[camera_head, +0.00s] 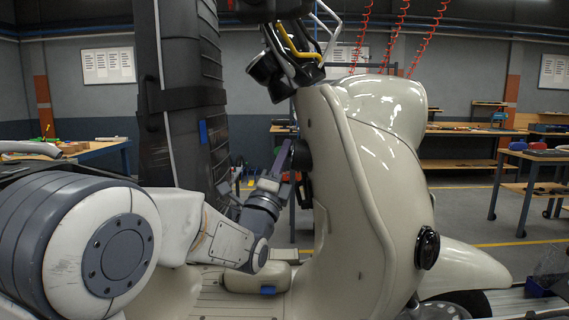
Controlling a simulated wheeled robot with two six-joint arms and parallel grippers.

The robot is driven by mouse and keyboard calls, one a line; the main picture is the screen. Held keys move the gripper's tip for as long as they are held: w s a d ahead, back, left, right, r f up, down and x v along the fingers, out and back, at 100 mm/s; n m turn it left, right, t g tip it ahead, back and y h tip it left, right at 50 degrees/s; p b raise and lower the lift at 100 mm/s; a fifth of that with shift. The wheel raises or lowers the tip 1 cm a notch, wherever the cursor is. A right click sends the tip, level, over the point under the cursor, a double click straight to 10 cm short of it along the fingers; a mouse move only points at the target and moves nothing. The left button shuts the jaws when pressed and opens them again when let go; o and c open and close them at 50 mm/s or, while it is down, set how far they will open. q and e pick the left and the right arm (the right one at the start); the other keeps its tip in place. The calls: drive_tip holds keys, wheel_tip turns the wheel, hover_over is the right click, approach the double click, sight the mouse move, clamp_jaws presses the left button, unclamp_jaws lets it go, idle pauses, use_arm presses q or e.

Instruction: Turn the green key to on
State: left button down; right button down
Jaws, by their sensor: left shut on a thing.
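A cream scooter (385,150) stands side-on in the middle of the head view. A round black lock housing (302,154) sits on the inner side of its front shield. My left gripper (284,157) reaches up from the lower left, with its purple-grey fingers right at this housing. It is shut on what must be the green key, but the fingers hide the key and no green shows there. I cannot tell the key's angle. My right gripper is not in view.
The scooter's black handlebar parts with cables (285,60) hang above the lock. A tall dark padded column (185,110) stands left of my gripper. Workbenches (470,131) line the back right, and open floor lies between them and the scooter.

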use_arm(q)
drive_tip(key=shift+b, duration=0.3)
drive_tip(key=c, duration=0.9)
unclamp_jaws()
drive_tip(key=shift+o, duration=0.2)
drive_tip(key=b+v, duration=0.2)
drive_tip(key=v, duration=0.8)
drive_tip(key=shift+f+b, duration=0.2)
drive_tip(key=shift+b, duration=0.2)
drive_tip(key=shift+s+a, duration=0.1)
